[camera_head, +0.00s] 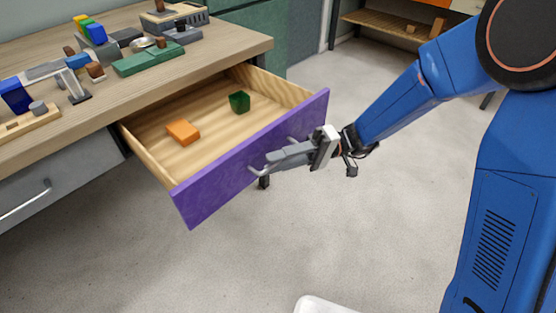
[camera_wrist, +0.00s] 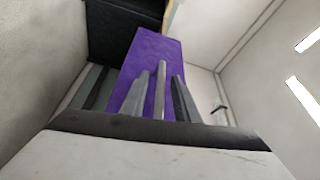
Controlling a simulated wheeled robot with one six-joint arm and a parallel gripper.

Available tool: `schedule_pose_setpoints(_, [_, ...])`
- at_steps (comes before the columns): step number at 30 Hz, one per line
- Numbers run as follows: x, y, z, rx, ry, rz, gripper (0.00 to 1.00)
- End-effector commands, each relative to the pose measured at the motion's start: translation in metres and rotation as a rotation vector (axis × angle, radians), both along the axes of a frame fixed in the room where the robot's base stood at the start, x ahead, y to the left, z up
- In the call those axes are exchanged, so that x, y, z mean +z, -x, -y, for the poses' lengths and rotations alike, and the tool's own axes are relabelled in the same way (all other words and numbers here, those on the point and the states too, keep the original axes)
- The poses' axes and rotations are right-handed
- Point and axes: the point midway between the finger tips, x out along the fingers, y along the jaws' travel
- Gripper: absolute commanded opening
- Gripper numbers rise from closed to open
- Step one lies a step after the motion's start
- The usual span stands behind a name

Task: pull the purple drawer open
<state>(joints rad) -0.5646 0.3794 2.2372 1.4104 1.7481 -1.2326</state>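The purple drawer (camera_head: 230,165) is pulled well out from under the wooden bench, its inside showing. Its grey bar handle (camera_head: 255,170) is on the purple front, partly hidden by my gripper. My gripper (camera_head: 270,162) is at the handle, in front of the drawer. In the wrist view my gripper (camera_wrist: 160,95) has one finger on each side of the grey handle bar (camera_wrist: 164,90), with purple showing in narrow gaps between. The fingers look open around the bar, not pressed on it. The purple front (camera_wrist: 160,50) also fills the middle of that view.
An orange block (camera_head: 183,132) and a dark green block (camera_head: 239,102) lie in the drawer. A grey drawer (camera_head: 45,195) is shut at the left. Tools and blocks crowd the bench top (camera_head: 225,50). The floor (camera_head: 400,210) in front is mostly clear.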

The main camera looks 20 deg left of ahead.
Motion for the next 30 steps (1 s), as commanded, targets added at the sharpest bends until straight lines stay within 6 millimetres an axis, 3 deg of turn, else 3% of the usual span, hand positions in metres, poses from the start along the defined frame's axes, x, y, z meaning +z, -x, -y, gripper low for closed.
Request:
schedule_pose_setpoints(13, [-0.001,-0.011,0.010,-0.002,-0.002,0.000,0.28])
schedule_pose_setpoints(30, [-0.009,-0.086,0.084,-0.004,0.000,-0.001,0.28])
